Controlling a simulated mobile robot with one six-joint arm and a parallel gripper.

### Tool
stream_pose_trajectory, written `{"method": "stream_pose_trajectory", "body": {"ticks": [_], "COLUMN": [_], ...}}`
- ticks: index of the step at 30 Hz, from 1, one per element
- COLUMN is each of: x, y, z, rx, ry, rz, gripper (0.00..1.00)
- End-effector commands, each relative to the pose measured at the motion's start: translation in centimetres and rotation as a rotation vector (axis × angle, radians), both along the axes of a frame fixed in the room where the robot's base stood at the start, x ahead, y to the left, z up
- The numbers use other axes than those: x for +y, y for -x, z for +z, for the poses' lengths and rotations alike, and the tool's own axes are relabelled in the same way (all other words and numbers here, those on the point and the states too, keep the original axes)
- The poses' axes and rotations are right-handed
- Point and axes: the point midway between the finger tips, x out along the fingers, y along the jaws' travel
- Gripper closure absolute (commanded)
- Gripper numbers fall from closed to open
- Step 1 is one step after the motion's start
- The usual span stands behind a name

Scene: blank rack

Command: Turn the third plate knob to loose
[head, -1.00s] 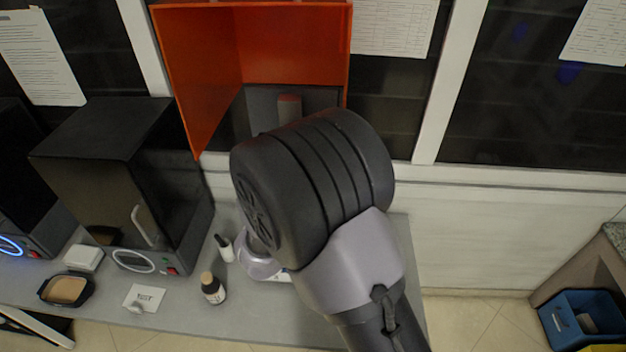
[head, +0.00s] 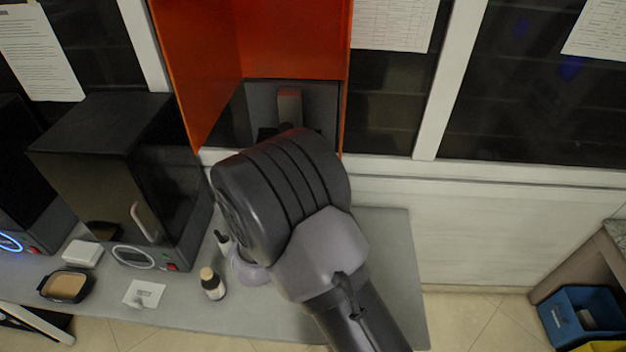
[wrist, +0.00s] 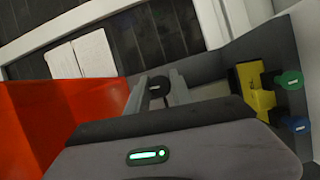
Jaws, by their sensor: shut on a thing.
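A dark round knob (wrist: 158,85) with a small light mark sits between my fingertips in the wrist view. My gripper (wrist: 159,80) is shut on it, one pale finger on each side. A green knob (wrist: 289,80) and a blue knob (wrist: 297,124) stand to the right, by a yellow block (wrist: 256,90). I cannot tell from the mark which setting the dark knob is at. In the head view my arm hides the fingers and knobs.
Orange walls (head: 208,70) stand around a grey panel (head: 315,110) in the head view. Black box machines (head: 125,180) stand at the left of the grey table (head: 385,290). A small bottle (head: 212,284) and a dark dish (head: 66,286) are at the front.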

Motion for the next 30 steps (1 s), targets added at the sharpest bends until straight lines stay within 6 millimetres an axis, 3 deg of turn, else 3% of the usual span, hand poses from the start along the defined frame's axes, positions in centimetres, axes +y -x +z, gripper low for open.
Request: {"method": "stream_pose_trajectory", "body": {"ticks": [13,14,17,26,30], "x": [0.1,0.1,0.1,0.1,1.0], "y": [-0.1,-0.1,-0.1,0.1,1.7], "z": [0.2,0.2,0.2,0.1,0.1], "rx": [-0.004,-0.004,-0.003,-0.001,0.000], "ry": [0.009,0.008,0.009,0.008,0.008], "rz": [0.002,0.002,0.002,0.001,0.004], "gripper": [1.00,0.69,0.52,0.52,0.52]}}
